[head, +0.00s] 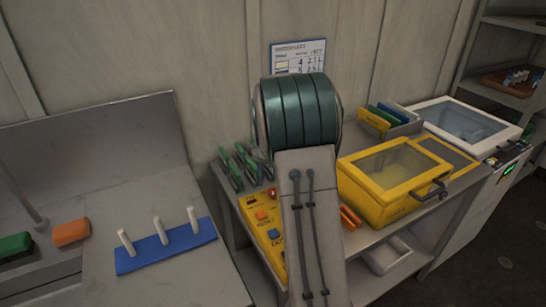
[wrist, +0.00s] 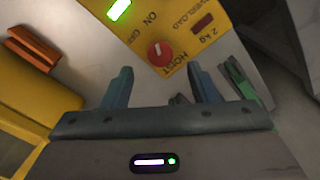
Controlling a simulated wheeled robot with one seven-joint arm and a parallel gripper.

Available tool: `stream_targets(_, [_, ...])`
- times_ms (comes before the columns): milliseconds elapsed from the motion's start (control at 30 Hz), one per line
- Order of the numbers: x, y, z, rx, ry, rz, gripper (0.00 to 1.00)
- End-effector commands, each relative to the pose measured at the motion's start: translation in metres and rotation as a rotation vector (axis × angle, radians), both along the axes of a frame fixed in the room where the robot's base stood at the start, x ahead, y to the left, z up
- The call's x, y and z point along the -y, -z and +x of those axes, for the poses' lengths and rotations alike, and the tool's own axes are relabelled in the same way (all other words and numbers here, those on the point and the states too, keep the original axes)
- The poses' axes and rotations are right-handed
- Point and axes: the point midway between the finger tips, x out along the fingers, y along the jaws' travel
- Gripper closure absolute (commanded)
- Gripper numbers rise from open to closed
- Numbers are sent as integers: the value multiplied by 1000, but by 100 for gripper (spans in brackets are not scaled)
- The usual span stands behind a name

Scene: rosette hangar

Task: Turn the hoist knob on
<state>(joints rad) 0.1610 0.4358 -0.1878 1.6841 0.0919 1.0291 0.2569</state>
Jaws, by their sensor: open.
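In the head view the yellow panel (head: 258,222) shows left of my arm, which hides my gripper. A red knob (head: 271,193) shows at its upper edge.
A lit green display (wrist: 119,9) and a dark red overload window (wrist: 202,22) are on the panel. Green-handled tools (head: 238,168) stand close behind it. A yellow lidded box (head: 375,205) and orange-handled tool (head: 350,216) are to the right. A blue peg rack (head: 150,258) is left.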

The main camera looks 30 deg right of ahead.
Motion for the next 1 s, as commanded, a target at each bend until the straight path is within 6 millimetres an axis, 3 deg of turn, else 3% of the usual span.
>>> stream_targets(200, [0, -51, 1, 6, -1, -1, 46])
stream_targets(400, [0, -81, 0, 3, 0, -1, 46])
stream_targets(600, [0, -90, 0, 0, 0, 0, 46])
stream_targets(1000, [0, -90, 0, 0, 0, 0, 46])
